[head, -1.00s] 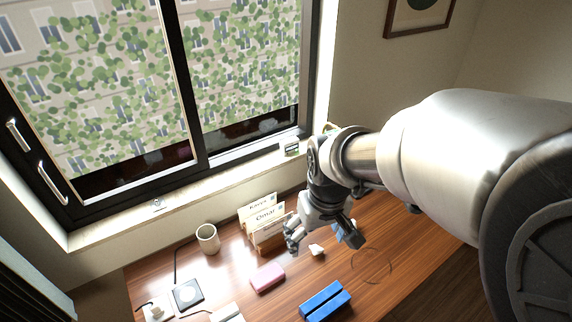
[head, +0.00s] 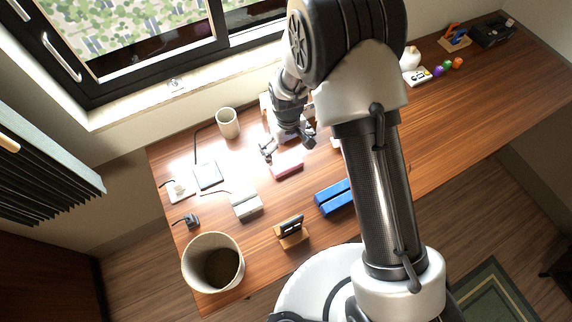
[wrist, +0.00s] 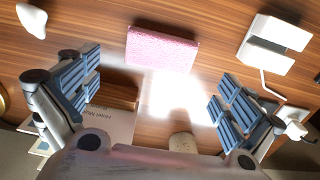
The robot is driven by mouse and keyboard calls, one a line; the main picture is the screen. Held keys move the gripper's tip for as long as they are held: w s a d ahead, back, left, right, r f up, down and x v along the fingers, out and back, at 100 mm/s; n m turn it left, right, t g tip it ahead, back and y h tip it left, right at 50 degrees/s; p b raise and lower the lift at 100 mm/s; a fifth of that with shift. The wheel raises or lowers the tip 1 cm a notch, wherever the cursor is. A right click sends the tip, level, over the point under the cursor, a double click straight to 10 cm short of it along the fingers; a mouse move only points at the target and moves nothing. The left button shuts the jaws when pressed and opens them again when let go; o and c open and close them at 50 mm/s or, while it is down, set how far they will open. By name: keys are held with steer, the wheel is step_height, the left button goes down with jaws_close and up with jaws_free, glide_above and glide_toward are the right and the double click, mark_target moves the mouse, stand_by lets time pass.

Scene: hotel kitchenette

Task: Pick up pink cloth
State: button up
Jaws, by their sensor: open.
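The pink cloth (head: 287,165) is a small, flat, folded-looking block lying on the wooden desk. In the wrist view the pink cloth (wrist: 162,48) lies beyond the fingertips, near the top middle. My gripper (head: 288,150) is above the desk just behind the cloth in the head view. The cloth looks apart from both fingers.
A bin (head: 213,262) and a wooden stand (head: 291,232) are at the front. A white object (wrist: 33,19) lies left in the wrist view.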

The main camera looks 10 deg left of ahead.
mark_target(286, 162)
steer(key=f+b, duration=0.1)
steer(key=f, duration=0.5)
steer(key=f+b, duration=0.1)
steer(key=f, duration=0.2)
steer(key=shift+w+a+b, duration=0.2)
steer(key=shift+a+b, duration=0.05)
steer(key=shift+b, duration=0.05)
steer(key=c, duration=0.8)
steer(key=shift+o, duration=0.2)
steer(key=shift+r, duration=0.1)
step_height(286, 162, up, 20)
steer(key=p, duration=0.5)
